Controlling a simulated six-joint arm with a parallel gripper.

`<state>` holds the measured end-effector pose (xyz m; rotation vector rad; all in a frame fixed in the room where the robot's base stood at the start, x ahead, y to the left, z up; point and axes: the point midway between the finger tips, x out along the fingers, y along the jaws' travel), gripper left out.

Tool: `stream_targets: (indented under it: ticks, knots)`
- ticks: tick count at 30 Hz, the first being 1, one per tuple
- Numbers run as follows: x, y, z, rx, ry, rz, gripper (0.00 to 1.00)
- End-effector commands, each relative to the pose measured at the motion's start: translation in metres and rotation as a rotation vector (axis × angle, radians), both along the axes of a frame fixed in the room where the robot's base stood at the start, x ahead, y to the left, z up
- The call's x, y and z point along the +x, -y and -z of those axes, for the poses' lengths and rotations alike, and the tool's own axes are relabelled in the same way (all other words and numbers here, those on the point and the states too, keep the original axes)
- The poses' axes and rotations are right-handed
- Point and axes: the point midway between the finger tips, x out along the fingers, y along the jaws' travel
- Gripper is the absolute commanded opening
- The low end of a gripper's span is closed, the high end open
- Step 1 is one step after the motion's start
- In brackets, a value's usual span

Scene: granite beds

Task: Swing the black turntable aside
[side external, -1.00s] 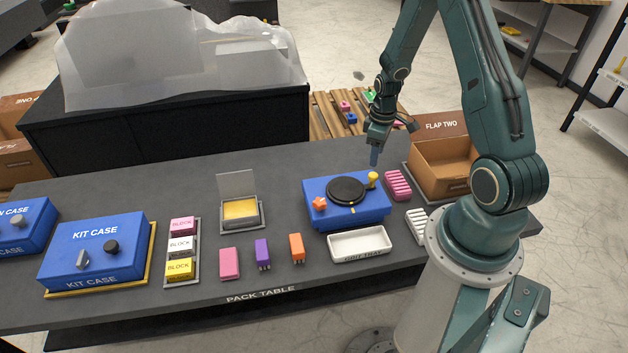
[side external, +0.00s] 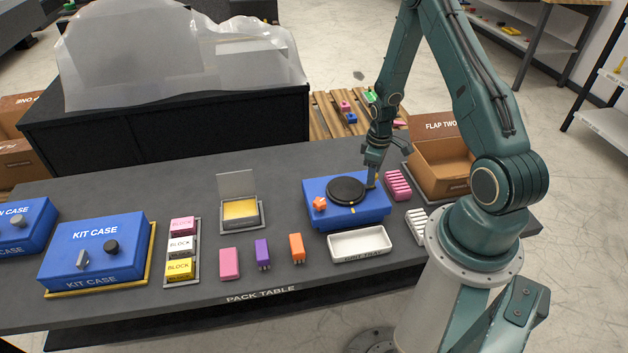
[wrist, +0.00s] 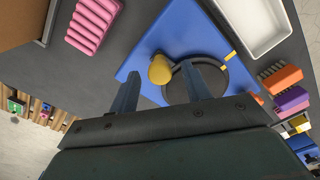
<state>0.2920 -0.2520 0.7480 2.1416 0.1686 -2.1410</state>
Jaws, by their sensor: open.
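The black turntable (side external: 346,190) is a round disc on top of a blue box (side external: 362,217) on the pack table. In the wrist view the turntable (wrist: 238,80) is partly covered by one finger. A yellow knob (wrist: 160,68) stands at the turntable's edge; in the side view my gripper hides it. An orange star-shaped knob (side external: 319,203) is at the box's left. My gripper (side external: 371,184) is open and low over the box's right part. In the wrist view its fingers (wrist: 160,74) are on either side of the yellow knob; contact cannot be told.
A white tray (side external: 359,243) lies in front of the box. A pink ribbed block (side external: 397,185) and a white ribbed block (side external: 417,222) lie to its right, with an open carton (side external: 440,165) behind. Pink, purple and orange blocks (side external: 297,248) stand at left.

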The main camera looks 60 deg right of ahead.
Motion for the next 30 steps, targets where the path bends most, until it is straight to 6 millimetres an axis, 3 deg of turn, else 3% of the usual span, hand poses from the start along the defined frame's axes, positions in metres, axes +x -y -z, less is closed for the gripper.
stream_targets:
  ticks: [3, 10, 22, 30]
  knots:
    - [0.0, 0.0, 0.0, 0.0, 0.0, 0.0, 0.44]
    - [0.0, 0.0, 0.0, 0.0, 0.0, 0.0, 0.0]
    - [0.002, 0.002, 0.0, -0.001, 0.001, -0.03, 0.0]
    - [0.01, 0.009, 0.0, -0.003, 0.001, -0.151, 0.0]
